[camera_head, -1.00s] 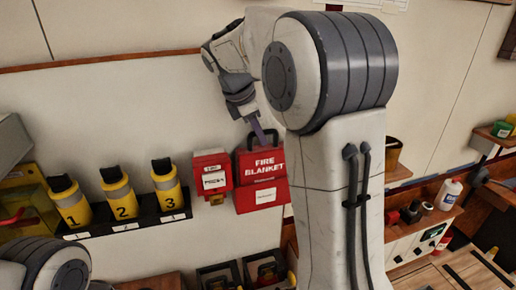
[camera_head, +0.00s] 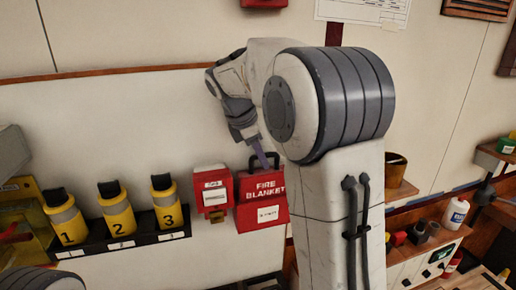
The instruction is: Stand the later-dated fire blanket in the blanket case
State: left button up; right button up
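A red box lettered FIRE BLANKET (camera_head: 262,212) is on the wall in the middle of the head view. It has a black handle on top and a white label too small to read. My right gripper (camera_head: 262,157) points down at this handle, with its fingertips over or against it. I cannot tell whether they grip it. The arm hides what lies just right of the box. I cannot make out any date, or a separate blanket and case. My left gripper is not in view.
A smaller red box (camera_head: 214,199) hangs left of the lettered box. Numbered yellow cylinders stand in a black rack (camera_head: 98,245) further left. At the right, a shelf (camera_head: 432,243) holds a white bottle (camera_head: 455,213) and small items. Bare wall lies above the rack.

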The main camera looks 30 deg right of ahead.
jog(key=w+v, duration=0.1)
jog(key=v, duration=1.1)
jog(key=s+a+f+m+y, duration=0.1)
jog(key=s+a+f, duration=0.25)
jog(key=a, duration=0.25)
jog(key=s+a+f+y, duration=0.1)
jog(key=s+a+f, duration=0.2)
jog(key=a+f, duration=0.25)
jog(key=s+a+f+m+y, duration=0.1)
jog(key=s+a+f+y, duration=0.1)
jog(key=s+a+f, duration=0.3)
jog(key=s+a+f+m+y, duration=0.1)
jog(key=s+a+f+m, duration=0.1)
jog(key=s+f, duration=0.3)
jog(key=s+a+f+m+y, duration=0.1)
jog(key=s+a+f+m, duration=0.2)
jog(key=s+f, duration=0.3)
jog(key=s+a, duration=0.1)
jog(key=s, duration=0.3)
jog(key=shift+a+f+g+b, duration=0.15)
jog(key=shift+a+g+b, duration=0.15)
jog(key=shift+g+b, duration=0.1)
notch_tip(320, 180, down, 10)
jog(key=b, duration=0.9)
jog(key=shift+b, duration=0.35)
